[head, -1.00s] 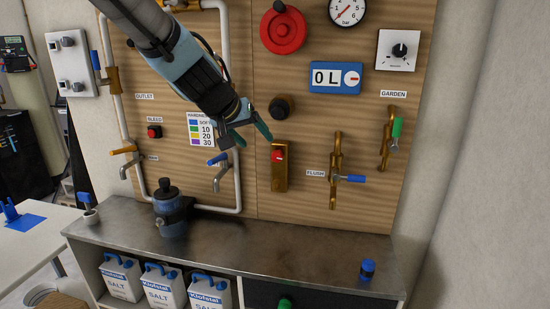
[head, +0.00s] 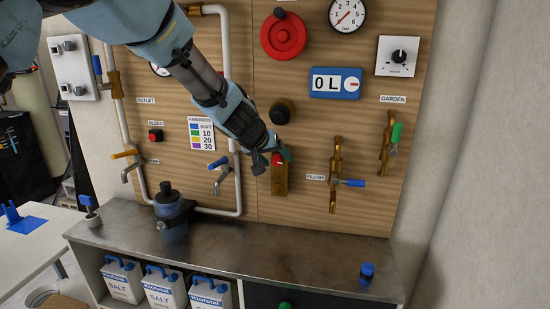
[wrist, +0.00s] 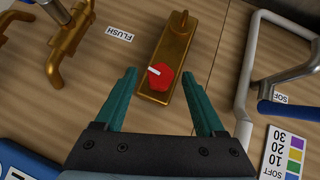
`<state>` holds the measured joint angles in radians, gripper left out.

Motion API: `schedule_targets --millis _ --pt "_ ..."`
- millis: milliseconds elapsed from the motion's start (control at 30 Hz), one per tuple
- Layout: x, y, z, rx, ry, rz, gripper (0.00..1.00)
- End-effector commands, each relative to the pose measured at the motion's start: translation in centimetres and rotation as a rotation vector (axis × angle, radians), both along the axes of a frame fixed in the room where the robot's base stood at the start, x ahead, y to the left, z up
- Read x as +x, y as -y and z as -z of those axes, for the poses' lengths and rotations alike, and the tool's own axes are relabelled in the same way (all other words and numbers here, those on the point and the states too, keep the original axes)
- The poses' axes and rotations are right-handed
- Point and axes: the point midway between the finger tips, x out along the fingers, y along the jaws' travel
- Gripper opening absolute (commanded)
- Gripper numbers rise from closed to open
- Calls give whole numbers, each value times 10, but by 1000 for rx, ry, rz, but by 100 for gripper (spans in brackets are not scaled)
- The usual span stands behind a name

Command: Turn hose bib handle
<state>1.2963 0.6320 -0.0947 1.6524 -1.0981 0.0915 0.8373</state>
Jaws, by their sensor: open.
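A brass fitting with a red knob (head: 278,161) is on the wooden panel, left of the FLUSH valve; I take this as the hose bib handle. In the wrist view the red knob (wrist: 160,78) has a white stripe and sits on a long brass plate (wrist: 172,48). My gripper (head: 272,162) is in front of the knob and partly covers it in the head view. In the wrist view my gripper (wrist: 159,73) is open and empty, with one teal finger on each side of the knob and gaps showing. I cannot tell the depth left to the knob.
The brass FLUSH valve (head: 335,175) with a blue lever stands right of the fitting. A black knob (head: 281,111) is just above it. A blue-handled tap (head: 219,168) and a white pipe (head: 237,185) are to the left. The metal bench top (head: 300,240) below is largely clear.

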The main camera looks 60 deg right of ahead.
Motion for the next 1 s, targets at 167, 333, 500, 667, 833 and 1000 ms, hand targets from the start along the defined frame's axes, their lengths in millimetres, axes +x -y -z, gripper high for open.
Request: schedule_targets --millis 167,333,500,667,833,1000 --pt "0 0 0 -1 0 0 72" --pt "0 0 0 0 0 0 57" --pt "0 0 0 0 1 1 38" --pt "0 0 0 0 1 1 20" --pt "0 0 0 0 1 1 1" --pt "0 0 0 0 1 1 0"
